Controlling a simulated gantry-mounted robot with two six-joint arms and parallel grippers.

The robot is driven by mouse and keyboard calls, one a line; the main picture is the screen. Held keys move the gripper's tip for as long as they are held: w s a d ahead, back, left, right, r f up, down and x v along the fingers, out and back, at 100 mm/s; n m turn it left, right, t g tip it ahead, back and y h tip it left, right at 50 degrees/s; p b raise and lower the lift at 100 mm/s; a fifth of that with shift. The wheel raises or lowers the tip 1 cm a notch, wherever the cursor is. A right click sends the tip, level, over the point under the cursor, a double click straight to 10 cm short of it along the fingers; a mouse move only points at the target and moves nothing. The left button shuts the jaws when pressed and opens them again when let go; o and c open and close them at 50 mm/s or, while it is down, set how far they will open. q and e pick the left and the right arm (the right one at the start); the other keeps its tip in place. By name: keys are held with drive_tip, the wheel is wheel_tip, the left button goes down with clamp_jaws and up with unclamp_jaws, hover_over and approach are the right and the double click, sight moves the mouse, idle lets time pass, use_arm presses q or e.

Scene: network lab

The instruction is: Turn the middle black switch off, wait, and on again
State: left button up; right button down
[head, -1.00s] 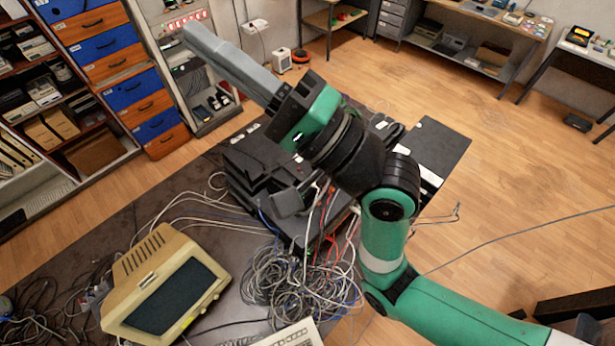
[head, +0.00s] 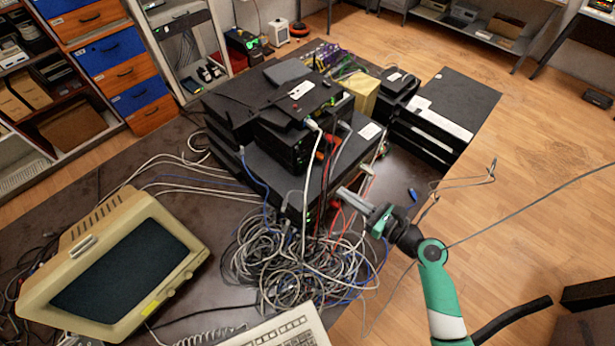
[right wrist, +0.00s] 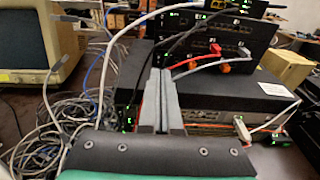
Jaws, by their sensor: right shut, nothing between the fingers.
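A stack of black network switches (head: 289,146) stands on the dark table, with cables plugged into the sides facing me. I cannot tell for sure which is the middle switch. In the right wrist view the stacked fronts (right wrist: 207,50) show small green lights and red, white and orange plugs. My right gripper (head: 343,193) is shut and empty, pointing at the cabled side of the stack from the right. In the right wrist view its two grey fingers (right wrist: 161,72) are together in front of the wide lower box (right wrist: 205,97), hiding part of it. The power button is not discernible. My left gripper is out of view.
A tangle of grey cables (head: 270,262) lies before the stack, close to my right gripper. A beige monitor (head: 120,262) and a keyboard (head: 275,332) are at the left front. More black boxes (head: 440,115) stand to the right.

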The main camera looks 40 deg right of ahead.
sight(299, 162)
drive_tip(key=shift+d+r, duration=0.1)
drive_tip(key=shift+w, duration=0.1)
